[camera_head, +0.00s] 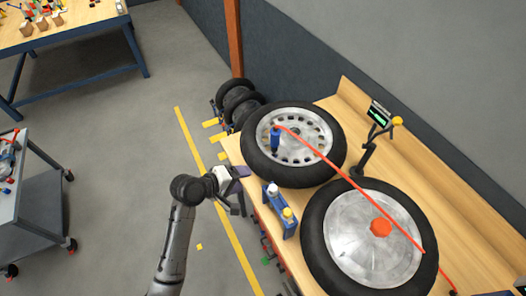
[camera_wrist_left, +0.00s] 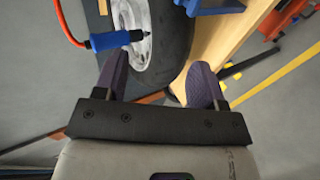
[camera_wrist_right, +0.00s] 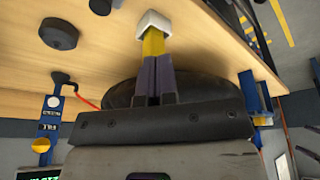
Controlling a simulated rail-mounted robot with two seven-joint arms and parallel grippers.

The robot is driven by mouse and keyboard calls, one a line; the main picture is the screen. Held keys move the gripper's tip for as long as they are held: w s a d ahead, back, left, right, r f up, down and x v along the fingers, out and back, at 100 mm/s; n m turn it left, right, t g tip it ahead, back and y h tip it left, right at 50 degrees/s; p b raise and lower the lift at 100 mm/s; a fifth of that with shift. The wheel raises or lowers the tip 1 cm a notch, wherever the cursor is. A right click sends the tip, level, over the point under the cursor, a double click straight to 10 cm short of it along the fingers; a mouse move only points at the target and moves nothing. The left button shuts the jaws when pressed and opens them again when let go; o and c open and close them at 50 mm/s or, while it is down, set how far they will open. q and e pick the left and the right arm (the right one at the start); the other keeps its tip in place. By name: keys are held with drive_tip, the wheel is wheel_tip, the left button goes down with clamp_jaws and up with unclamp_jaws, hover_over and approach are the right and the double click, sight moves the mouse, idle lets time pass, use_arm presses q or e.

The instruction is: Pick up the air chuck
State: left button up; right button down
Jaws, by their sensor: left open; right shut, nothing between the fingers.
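The air chuck (camera_head: 275,138) has a blue body and lies on the rim side of the far tyre, with an orange-red hose (camera_head: 345,165) running from it. In the left wrist view the air chuck (camera_wrist_left: 115,40) shows its blue body and dark tip, just beyond the left finger. My left gripper (camera_head: 241,190) is open and empty beside the bench edge, left of the air chuck and apart from it. Its purple fingers (camera_wrist_left: 158,76) are spread in the left wrist view. My right gripper (camera_wrist_right: 158,78) is shut and empty in the right wrist view.
The far tyre (camera_head: 255,165) and near tyre (camera_head: 318,258) lie flat on the wooden bench (camera_head: 345,95). A gauge stand (camera_head: 368,150) stands behind. Beyond the right fingers shows a yellow piece with a white block (camera_wrist_right: 153,24).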

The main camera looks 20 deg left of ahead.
sight(275, 134)
wheel_tip(275, 134, down, 4)
drive_tip(key=shift+r+b, duration=0.1)
drive_tip(key=shift+b, duration=1.15)
drive_tip(key=shift+f+b, duration=0.3)
drive_tip(key=shift+a, duration=0.1)
use_arm(q)
drive_tip(key=w+n+t+h, duration=0.1)
drive_tip(key=w+n, duration=0.4)
drive_tip(key=n, duration=0.1)
drive_tip(key=w+n+t+h, duration=0.1)
drive_tip(key=w+n+t, duration=0.1)
drive_tip(key=w+n, duration=0.2)
drive_tip(key=w+n+t+h, duration=0.1)
drive_tip(key=w+n+t, duration=0.1)
drive_tip(key=w+n, duration=0.3)
drive_tip(key=shift+w+d+r+n, duration=0.15)
drive_tip(key=shift+r+n, duration=0.05)
drive_tip(key=shift+n, duration=0.65)
drive_tip(key=shift+w+d+r+n, duration=0.1)
drive_tip(key=shift+w+r+n, duration=0.05)
drive_tip(key=shift+n, duration=0.7)
drive_tip(key=shift+r+x, duration=0.25)
drive_tip(key=shift+x, duration=0.85)
drive_tip(key=shift+r+x, duration=0.25)
drive_tip(key=shift+x, duration=0.85)
drive_tip(key=shift+w+d, duration=0.3)
drive_tip(key=shift+w, duration=0.4)
drive_tip(key=shift+c, duration=0.4)
drive_tip(key=c, duration=0.9)
